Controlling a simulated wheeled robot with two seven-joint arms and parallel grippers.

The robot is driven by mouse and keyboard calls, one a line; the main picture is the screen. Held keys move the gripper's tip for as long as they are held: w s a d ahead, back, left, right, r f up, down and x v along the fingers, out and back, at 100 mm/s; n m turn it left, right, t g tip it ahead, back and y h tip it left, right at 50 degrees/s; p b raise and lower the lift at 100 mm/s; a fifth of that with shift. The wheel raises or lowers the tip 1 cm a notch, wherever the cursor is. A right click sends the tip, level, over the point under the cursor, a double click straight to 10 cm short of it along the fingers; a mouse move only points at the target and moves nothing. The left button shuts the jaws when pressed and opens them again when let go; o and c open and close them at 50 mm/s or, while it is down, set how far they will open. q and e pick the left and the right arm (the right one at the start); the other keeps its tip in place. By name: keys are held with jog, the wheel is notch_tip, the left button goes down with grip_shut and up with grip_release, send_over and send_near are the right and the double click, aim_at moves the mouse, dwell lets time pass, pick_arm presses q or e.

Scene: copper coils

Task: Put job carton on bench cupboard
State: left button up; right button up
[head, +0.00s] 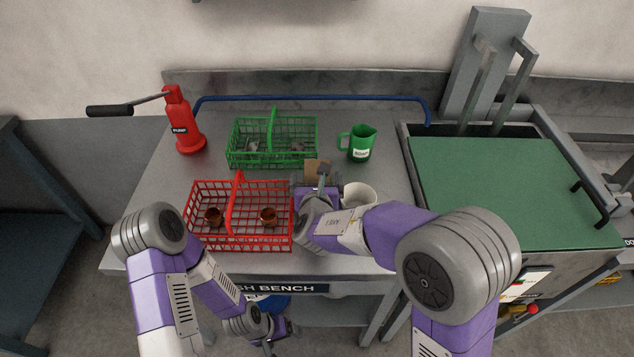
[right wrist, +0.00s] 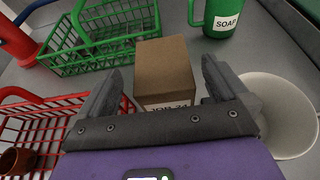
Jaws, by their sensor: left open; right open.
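The job carton, a small brown box (head: 317,168), stands on the bench between the green basket and a white bowl. In the right wrist view the carton (right wrist: 166,68) shows its plain top and part of a "JOB" label. My right gripper (head: 316,186) is open; its fingers (right wrist: 160,84) are spread to either side of the carton's near part, with gaps visible. My left gripper (head: 276,345) is open and empty, low in front of the bench edge. I cannot make out a bench cupboard for certain in these views.

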aim_at(310, 165)
jog(key=x, duration=0.4)
jog(key=shift+d+b, duration=0.1)
jog(key=shift+b, duration=0.25)
jog(key=c, duration=1.1)
jog(key=shift+r, duration=0.15)
jog(key=shift+c, duration=0.2)
